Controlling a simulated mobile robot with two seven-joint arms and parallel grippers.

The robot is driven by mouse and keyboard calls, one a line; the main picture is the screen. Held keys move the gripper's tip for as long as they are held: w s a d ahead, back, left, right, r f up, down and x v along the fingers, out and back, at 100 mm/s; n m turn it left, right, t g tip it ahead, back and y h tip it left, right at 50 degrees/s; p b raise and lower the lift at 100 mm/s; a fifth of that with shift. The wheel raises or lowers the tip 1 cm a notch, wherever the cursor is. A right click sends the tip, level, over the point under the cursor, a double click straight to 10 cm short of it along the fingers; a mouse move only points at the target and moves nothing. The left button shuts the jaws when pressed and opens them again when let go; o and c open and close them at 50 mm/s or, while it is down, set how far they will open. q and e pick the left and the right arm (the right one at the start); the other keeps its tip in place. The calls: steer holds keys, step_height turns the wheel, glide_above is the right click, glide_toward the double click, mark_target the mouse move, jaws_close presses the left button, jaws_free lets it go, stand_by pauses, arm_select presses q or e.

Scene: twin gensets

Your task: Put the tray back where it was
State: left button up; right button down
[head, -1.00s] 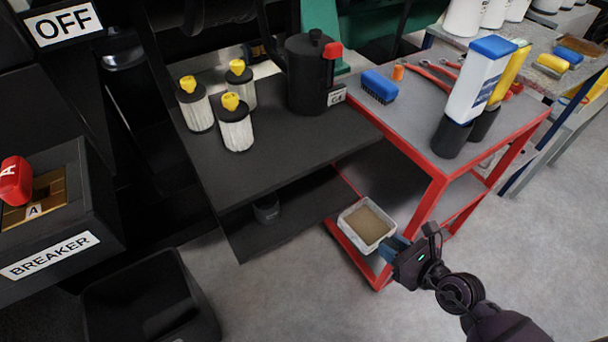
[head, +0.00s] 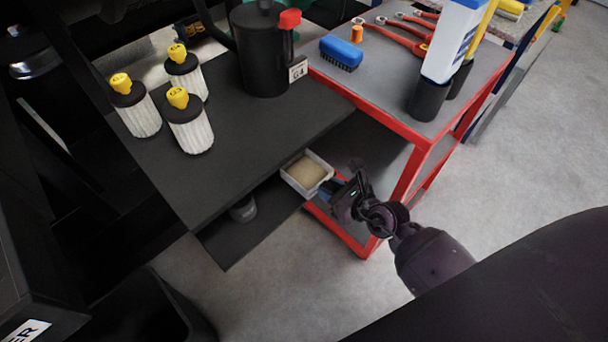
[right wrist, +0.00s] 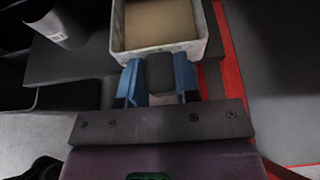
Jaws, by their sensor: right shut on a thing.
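The tray (head: 308,174) is a small off-white box with tan contents, in the middle of the head view. It is near the right edge of the dark lower shelf, beside the red cart; I cannot tell whether it rests on anything. My right gripper (head: 335,187) is shut on the tray's near side. In the right wrist view the tray (right wrist: 160,28) lies straight ahead, with the blue fingers (right wrist: 158,80) at its near wall and a dark block between them. My left gripper is not in view.
The dark upper shelf (head: 250,140) overhangs the lower shelf (head: 250,237), which holds a dark cup (head: 243,208). Several filters with yellow caps and a black canister (head: 262,50) stand on top. The red cart (head: 385,95) holds a blue brush (head: 341,52), wrenches and bottles.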

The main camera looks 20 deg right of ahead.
mark_target(308, 178)
steer(key=w, duration=0.2)
steer(key=w+a, duration=0.1)
steer(key=w, duration=0.1)
steer(key=w+a, duration=0.1)
steer(key=w, duration=0.1)
steer(key=shift+a+f+b, duration=0.15)
steer(key=shift+b, duration=0.25)
steer(key=shift+w+a, duration=0.2)
steer(key=shift+w, duration=0.5)
steer(key=shift+w+a, duration=0.15)
steer(key=shift+w, duration=0.15)
steer(key=f+b, duration=0.2)
steer(key=f, duration=0.1)
steer(key=shift+s, duration=0.2)
steer(key=shift+w+f, duration=0.15)
steer(key=shift+f, duration=0.2)
steer(key=shift+r, duration=0.25)
steer(key=shift+f, duration=0.2)
steer(key=c, duration=1.2)
jaws_free()
steer(key=o, duration=0.4)
steer(key=shift+c, duration=0.2)
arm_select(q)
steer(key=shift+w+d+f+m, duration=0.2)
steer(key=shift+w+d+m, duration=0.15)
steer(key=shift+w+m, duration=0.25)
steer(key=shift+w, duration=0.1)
arm_select(e)
steer(key=shift+r, duration=0.1)
